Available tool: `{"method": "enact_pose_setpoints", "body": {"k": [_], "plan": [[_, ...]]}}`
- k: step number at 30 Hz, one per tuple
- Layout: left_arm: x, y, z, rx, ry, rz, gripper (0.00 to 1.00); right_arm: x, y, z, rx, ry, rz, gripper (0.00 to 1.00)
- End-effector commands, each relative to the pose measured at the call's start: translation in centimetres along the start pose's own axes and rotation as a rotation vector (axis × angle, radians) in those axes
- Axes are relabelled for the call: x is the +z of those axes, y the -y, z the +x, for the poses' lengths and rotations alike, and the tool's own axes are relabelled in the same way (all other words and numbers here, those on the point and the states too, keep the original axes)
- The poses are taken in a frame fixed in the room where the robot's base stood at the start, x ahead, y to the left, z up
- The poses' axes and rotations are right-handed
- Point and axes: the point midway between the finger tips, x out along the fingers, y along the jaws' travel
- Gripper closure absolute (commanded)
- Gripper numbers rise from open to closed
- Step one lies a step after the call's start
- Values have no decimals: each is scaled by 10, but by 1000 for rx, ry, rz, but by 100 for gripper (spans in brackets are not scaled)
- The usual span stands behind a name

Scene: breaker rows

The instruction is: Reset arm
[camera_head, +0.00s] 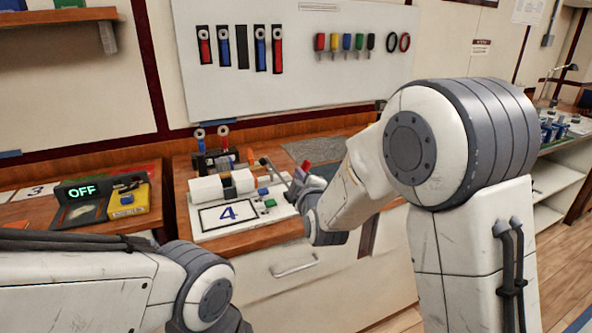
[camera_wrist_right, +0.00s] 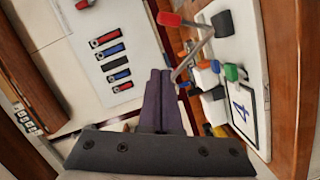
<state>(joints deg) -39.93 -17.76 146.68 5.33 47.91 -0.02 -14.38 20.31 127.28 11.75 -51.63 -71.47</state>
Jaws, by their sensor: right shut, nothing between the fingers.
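My right gripper (camera_wrist_right: 160,76) is shut and empty in the right wrist view, its two dark fingers side by side. A metal lever with a red handle end (camera_wrist_right: 168,19) stands just beyond and to the right of the fingertips; whether they touch it I cannot tell. In the head view the red handle (camera_head: 305,167) shows beside my right wrist, which hides part of that area. A white board marked 4 (camera_head: 200,222) lies on the bench with white cylinders (camera_head: 207,189) and small blue and green blocks. My left gripper is out of the head view.
A black display reading OFF (camera_head: 80,190) stands at the left near a yellow box (camera_head: 128,203) with a blue button. A white wall panel (camera_head: 285,90) holds red, blue and black tools and several coloured ones. A drawer handle (camera_head: 293,266) juts from the bench front.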

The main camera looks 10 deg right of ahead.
Motion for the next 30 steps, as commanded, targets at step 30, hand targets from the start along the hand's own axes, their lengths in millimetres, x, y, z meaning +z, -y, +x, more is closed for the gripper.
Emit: {"method": "enact_pose_setpoints", "body": {"k": [30], "plan": [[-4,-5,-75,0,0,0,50,-36,92,-395,-1147,918,545,100]]}}
